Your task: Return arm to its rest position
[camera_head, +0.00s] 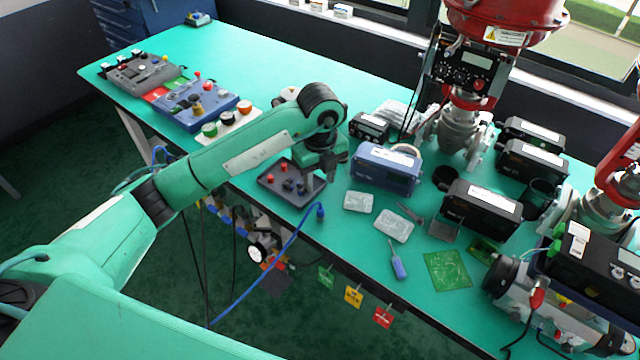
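My green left arm (240,155) reaches in from the left, out over the front edge of the green workbench (250,70). Its dark wrist ends above a dark tray (268,190) holding red and blue small parts. The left gripper (308,192) points down at the right side of this tray. Its fingers are small and partly lost against the tray, so I cannot tell whether they are open or touching anything. My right gripper is not in view.
A blue-grey box (385,168) and small clear cases (393,225) lie right of the gripper. A red-topped valve (462,130) and black positioners (482,208) crowd the right side. Control boxes (197,103) stand at left. A blue cable (270,270) hangs off the front edge.

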